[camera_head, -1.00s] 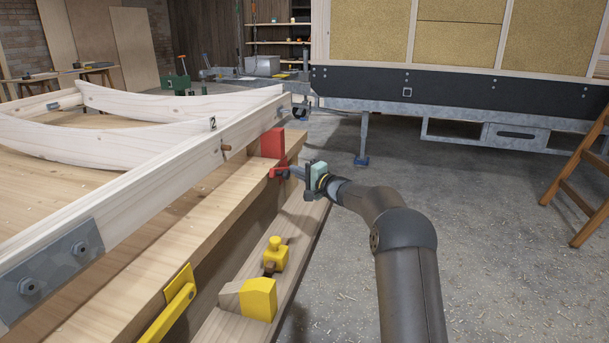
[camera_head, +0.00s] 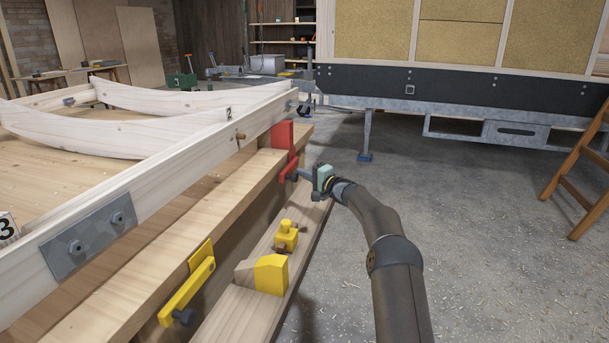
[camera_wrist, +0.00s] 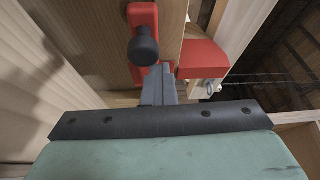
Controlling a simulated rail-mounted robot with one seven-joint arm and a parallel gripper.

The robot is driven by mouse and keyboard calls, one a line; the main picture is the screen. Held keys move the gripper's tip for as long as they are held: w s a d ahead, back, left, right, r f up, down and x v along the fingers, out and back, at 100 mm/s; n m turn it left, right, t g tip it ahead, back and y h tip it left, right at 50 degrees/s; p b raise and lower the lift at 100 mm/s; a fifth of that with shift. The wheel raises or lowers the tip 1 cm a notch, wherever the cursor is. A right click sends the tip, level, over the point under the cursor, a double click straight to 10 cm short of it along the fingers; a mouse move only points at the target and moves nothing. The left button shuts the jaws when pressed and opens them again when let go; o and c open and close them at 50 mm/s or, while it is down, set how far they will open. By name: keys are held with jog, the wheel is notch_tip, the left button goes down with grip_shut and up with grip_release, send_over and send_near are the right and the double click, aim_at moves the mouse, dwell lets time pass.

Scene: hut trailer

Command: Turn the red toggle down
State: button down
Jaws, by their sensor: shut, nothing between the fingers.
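The red toggle (camera_head: 289,166) is on the side of the wooden bench, below a red block (camera_head: 282,134). Its lever slants downward, with a dark knob at its lower end. In the wrist view the red lever (camera_wrist: 143,14) carries a round black knob (camera_wrist: 143,45), and the red block (camera_wrist: 203,60) is to the right. My gripper (camera_head: 304,173) is shut and empty, just right of the toggle in the head view. In the wrist view its closed fingers (camera_wrist: 159,80) end right beside the lever and knob. I cannot tell whether they touch.
A yellow toggle (camera_head: 187,291) sits nearer on the same bench side. A yellow clamp piece (camera_head: 286,235) and a yellow-and-wood block (camera_head: 268,274) stand on the lower plank (camera_head: 236,308). A long white timber frame (camera_head: 180,163) lies above.

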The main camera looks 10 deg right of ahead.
jog(key=shift+a+f, duration=0.45)
jog(key=shift+r, duration=0.1)
notch_tip(320, 180, up, 5)
jog(key=w+d+p, duration=0.1)
jog(key=d+p, duration=0.1)
jog(key=p, duration=0.3)
jog(key=s+d+f, duration=0.4)
jog(key=s+d, duration=0.1)
jog(key=d, duration=0.2)
jog(key=shift+s+f, duration=0.3)
jog(key=shift+f, duration=0.05)
jog(key=shift+d, duration=0.1)
